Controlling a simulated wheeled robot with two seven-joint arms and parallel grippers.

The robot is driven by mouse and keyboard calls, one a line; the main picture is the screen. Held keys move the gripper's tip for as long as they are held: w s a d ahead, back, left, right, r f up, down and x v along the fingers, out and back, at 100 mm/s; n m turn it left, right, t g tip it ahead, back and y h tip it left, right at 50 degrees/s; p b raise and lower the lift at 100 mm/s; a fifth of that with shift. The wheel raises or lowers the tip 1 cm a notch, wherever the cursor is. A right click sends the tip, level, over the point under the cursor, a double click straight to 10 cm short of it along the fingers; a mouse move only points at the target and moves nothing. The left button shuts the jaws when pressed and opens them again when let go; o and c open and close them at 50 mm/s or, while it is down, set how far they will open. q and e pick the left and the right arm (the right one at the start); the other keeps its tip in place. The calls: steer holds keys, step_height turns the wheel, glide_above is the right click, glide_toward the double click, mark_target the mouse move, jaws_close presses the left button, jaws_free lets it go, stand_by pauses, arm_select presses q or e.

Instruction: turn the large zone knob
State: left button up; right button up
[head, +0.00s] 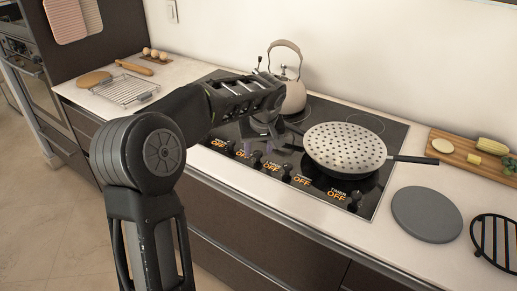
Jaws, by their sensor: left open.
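A row of dark knobs lines the front edge of the black cooktop (395,150), each beside an orange "OFF" display. One knob (256,159) is just below my left gripper; others are a knob (287,173) to its right and the rightmost knob (355,201) by the "TIMER OFF" display. The small labels are unreadable, so I cannot tell which knob is the large zone one. My left gripper (257,145) points down over the front left of the cooktop, open, close to the knobs; contact cannot be told. My right gripper is out of view.
A spotted frying pan (345,147) sits on the cooktop, right of my left gripper. A kettle (294,97) stands behind the gripper. A grey round board (426,214), a black trivet (496,241) and a cutting board (455,152) lie on the right counter. A wire rack (124,89) lies left.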

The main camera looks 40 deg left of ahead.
arm_select(q)
steer(key=shift+w+f, duration=0.1)
steer(key=shift+f, duration=0.2)
steer(key=shift+c, duration=0.6)
jaws_close()
